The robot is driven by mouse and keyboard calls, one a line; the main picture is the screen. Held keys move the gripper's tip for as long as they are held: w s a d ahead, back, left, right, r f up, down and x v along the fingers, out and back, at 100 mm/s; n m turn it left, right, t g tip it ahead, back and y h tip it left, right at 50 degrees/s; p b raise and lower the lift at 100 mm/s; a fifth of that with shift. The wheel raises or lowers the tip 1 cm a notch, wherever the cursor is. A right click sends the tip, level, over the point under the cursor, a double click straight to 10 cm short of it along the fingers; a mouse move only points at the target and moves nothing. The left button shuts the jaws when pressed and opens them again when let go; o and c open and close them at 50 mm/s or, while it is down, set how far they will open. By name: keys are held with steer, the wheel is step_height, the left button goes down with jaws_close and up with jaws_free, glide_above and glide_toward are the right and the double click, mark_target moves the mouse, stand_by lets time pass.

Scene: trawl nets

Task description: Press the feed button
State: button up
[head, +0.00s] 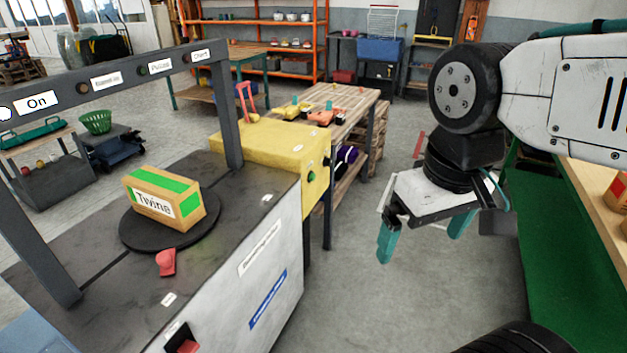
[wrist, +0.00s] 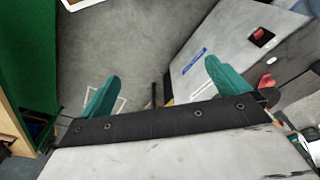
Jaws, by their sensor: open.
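A grey machine (head: 240,225) with a dark top stands at left in the head view. A yellow box (head: 262,145) at its back end carries a small green button (head: 311,177) and a dark knob on its right side. A red switch (head: 182,343) sits on the machine's front face; it also shows in the wrist view (wrist: 262,35). A red knob (head: 166,262) is on top. Labels are too small to read, so I cannot tell which is the feed button. My gripper (head: 422,240) is open and empty, in the air right of the machine, apart from it.
A box marked Twine (head: 165,198) rests on a black turntable (head: 135,232) under a dark frame (head: 110,75) with indicator lamps. A wooden bench (head: 350,100) with tools stands behind. A green-sided counter (head: 545,220) is at right. The floor between is clear.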

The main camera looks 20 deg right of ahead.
jaws_close()
stand_by(0.3)
stand_by(1.5)
